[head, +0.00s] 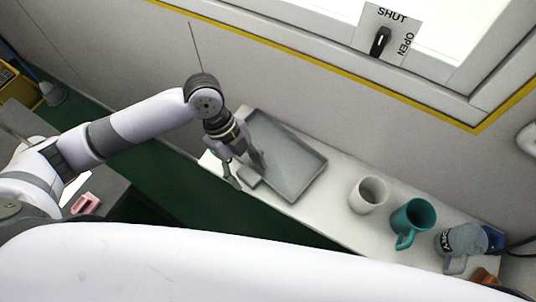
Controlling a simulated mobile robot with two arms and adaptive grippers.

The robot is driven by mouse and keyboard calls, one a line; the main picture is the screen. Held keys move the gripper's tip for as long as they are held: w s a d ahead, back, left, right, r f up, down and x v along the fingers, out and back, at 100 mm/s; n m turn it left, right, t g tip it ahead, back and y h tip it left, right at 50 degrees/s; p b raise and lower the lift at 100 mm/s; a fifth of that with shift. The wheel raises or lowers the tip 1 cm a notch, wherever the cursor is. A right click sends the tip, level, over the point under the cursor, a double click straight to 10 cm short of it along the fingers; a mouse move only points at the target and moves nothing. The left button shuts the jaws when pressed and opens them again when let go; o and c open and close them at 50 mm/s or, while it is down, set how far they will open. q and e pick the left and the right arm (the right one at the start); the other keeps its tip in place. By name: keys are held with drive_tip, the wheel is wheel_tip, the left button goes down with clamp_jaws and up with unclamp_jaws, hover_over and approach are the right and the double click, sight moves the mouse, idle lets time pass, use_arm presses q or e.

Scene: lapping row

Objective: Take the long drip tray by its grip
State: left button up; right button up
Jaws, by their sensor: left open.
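The long drip tray (292,169) is a grey, shallow, rectangular tray lying on a narrow white shelf against the wall. A small grey block that looks like its grip (249,179) sticks out at the tray's near left edge. My left gripper (245,172) is open and points down at that edge, one finger on each side of the grip as seen from here. I cannot tell whether the fingers touch it. The gripper and wrist hide part of the tray's left side. My right gripper is not in view.
On the shelf (331,208), right of the tray, stand a white cup (368,194), a teal mug (412,219) and a grey lettered mug (461,243). A window with a black handle (380,41) is above. A pink object (86,204) lies at the left.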

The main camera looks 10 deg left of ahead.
use_arm(q)
drive_tip(key=shift+s+d+f, duration=0.1)
drive_tip(key=shift+f, duration=0.15)
drive_tip(key=shift+c, duration=0.4)
clamp_jaws()
